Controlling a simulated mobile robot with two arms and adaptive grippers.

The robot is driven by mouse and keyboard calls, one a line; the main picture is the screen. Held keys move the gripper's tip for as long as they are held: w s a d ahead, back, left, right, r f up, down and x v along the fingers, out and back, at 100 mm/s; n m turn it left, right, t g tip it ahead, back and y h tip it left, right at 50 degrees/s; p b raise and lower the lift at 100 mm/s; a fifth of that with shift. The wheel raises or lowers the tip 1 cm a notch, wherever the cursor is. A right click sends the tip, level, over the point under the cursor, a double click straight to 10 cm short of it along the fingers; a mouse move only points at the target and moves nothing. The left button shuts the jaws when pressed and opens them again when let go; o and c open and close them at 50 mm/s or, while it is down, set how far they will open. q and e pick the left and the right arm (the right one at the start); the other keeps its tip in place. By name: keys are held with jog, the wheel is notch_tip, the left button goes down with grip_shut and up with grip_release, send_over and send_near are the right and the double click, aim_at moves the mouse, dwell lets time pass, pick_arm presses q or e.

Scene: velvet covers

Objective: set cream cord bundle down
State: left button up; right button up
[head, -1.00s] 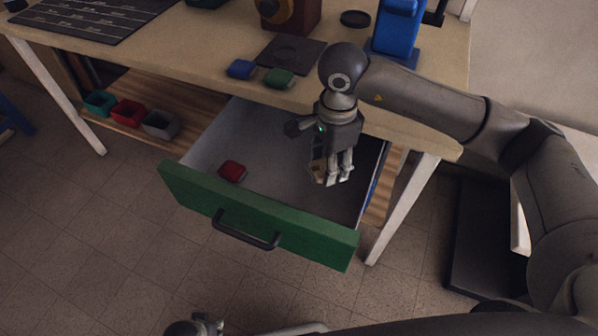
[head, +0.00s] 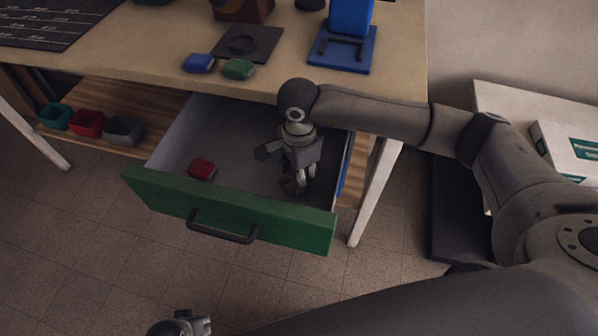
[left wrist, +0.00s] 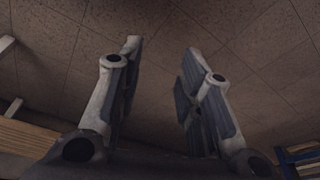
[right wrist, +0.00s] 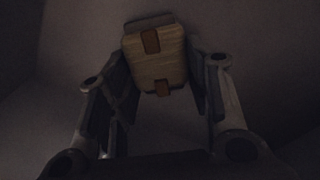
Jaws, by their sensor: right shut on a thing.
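The cream cord bundle (right wrist: 156,62), a tan rounded block with brown bands, is between the fingers of my right gripper (right wrist: 155,95) in the right wrist view. In the head view my right gripper (head: 300,182) points down inside the open drawer, at its right side, and is shut on the bundle. The bundle is mostly hidden there, and I cannot tell whether it touches the drawer floor. My left gripper (head: 192,326) is at the bottom edge of the head view, away from the drawer. Its fingers are apart and empty in the left wrist view (left wrist: 160,95).
The drawer has a green front (head: 235,212) with a dark handle. A red bundle (head: 201,169) lies in its left part. Blue (head: 199,63) and green (head: 238,69) bundles lie on the tabletop (head: 130,55) above. Small bins (head: 88,123) stand on the shelf at left.

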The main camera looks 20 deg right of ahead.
jog(key=shift+f, duration=0.1)
jog(key=o, duration=0.9)
pick_arm(q)
jog(key=shift+r, duration=0.4)
pick_arm(e)
jog(key=shift+r, duration=0.2)
pick_arm(q)
jog(key=f, duration=0.1)
jog(key=s+f+p, duration=0.1)
jog(key=f, duration=0.2)
jog(key=shift+s+a+f, duration=0.15)
jog(key=shift+s+f, duration=0.15)
jog(key=shift+s, duration=0.1)
pick_arm(e)
notch_tip(320, 180, up, 12)
